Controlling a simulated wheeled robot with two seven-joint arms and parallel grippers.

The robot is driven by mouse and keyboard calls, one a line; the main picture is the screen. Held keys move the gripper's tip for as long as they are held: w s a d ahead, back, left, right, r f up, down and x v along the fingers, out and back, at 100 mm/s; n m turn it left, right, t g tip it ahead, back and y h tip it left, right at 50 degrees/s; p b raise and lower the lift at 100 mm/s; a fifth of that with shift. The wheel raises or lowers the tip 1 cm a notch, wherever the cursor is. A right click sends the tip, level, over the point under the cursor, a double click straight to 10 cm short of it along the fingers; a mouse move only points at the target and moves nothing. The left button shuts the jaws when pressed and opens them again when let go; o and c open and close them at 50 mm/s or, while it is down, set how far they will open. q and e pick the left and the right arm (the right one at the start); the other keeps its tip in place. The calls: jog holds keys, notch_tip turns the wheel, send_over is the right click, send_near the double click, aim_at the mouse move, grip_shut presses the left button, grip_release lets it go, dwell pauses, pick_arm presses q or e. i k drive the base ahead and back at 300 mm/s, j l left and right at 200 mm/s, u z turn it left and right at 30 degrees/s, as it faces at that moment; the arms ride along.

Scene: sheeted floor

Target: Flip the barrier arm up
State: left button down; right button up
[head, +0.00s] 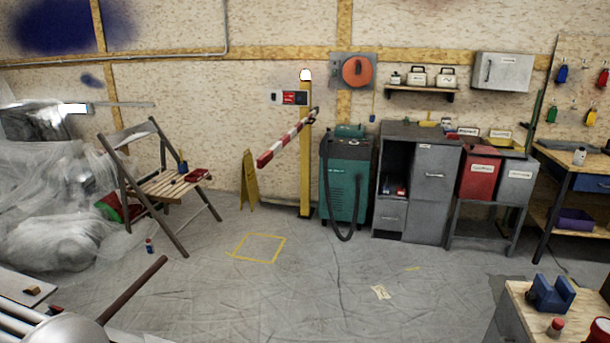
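The barrier arm (286,138) is a red-and-white striped bar beside the yellow post (305,165) near the back wall. It slants in the picture from the upper part of the post down to the left, and its lower left end hangs clear of the floor. I cannot tell how far it is tilted and how much of the slant is from pointing toward me. A small dark part shows at its upper right end. A white lamp (305,75) tops the post. Neither of my grippers is recognisable in the head view.
A yellow floor sign (249,180) stands left of the post, a green machine (345,178) with a hose right of it. A wooden folding chair (160,185) stands farther left. The floor (310,270) before the post is mostly clear, with a yellow taped square (258,236).

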aim_at(264, 159)
jog(key=i+z, duration=0.4)
jog(key=i, duration=1.2)
jog(key=i+l+u, duration=0.2)
jog(key=i+u, duration=0.2)
jog(key=i, duration=0.15)
jog(key=i+l+u, duration=0.35)
jog(key=i, duration=0.2)
jog(key=i+l+u, duration=0.4)
jog(key=i+l, duration=0.05)
jog(key=l, duration=0.05)
